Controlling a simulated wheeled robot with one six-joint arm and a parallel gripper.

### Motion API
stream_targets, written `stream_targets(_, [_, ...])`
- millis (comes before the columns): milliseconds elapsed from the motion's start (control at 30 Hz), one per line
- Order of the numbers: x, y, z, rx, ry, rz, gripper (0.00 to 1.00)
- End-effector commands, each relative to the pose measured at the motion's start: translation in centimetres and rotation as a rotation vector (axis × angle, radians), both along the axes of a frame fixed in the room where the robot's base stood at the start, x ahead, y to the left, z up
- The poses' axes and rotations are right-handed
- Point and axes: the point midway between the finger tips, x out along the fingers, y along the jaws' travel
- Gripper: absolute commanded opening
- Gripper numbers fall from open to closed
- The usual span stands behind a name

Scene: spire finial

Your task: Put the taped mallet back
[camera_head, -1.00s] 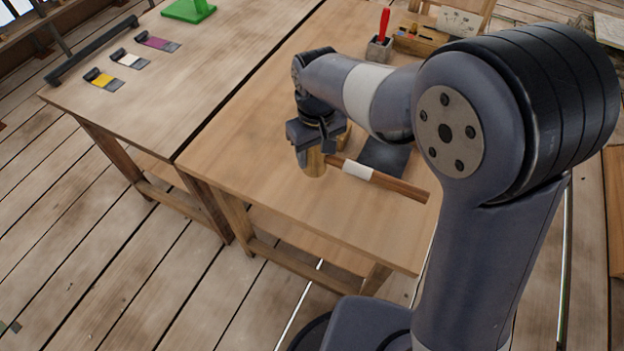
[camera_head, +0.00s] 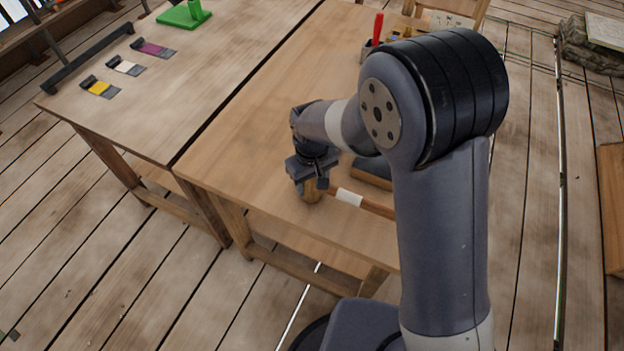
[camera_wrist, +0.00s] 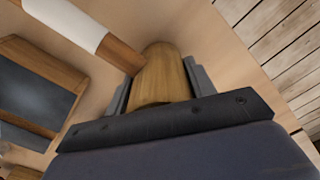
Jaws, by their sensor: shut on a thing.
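The taped mallet has a wooden head and a brown handle with a white tape band (camera_head: 348,198). My gripper (camera_head: 312,186) is shut on the mallet's head, near the front left part of the wooden workbench (camera_head: 250,140). In the wrist view, the mallet head (camera_wrist: 162,75) sits between my gripper's two fingers (camera_wrist: 160,84). The handle runs to the upper left there, with the tape band (camera_wrist: 70,22) on it. I cannot tell whether the mallet touches the bench. My arm hides the handle's far end in the head view.
A dark-topped wooden block (camera_wrist: 35,90) lies beside the mallet; it shows partly behind my arm in the head view (camera_head: 372,172). A red-handled tool (camera_head: 377,28) stands at the back. The adjoining table holds yellow, white and purple tagged strips (camera_head: 125,66) and a green stand (camera_head: 184,14).

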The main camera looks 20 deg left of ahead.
Motion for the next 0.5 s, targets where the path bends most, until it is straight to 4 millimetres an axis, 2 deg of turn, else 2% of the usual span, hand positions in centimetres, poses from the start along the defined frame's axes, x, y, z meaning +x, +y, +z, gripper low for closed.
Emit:
stream_targets(100, [0.03,0.03,-0.39,0.001,-0.001,0.0,0.2])
stream_targets(133, [0.0,0.0,-0.3,0.0,0.0,0.0,0.54])
stream_targets(367, [-0.01,-0.01,-0.26,0.0,0.0,0.0,0.73])
stream_targets(500, [0.0,0.0,-0.26,0.0,0.0,0.0,0.73])
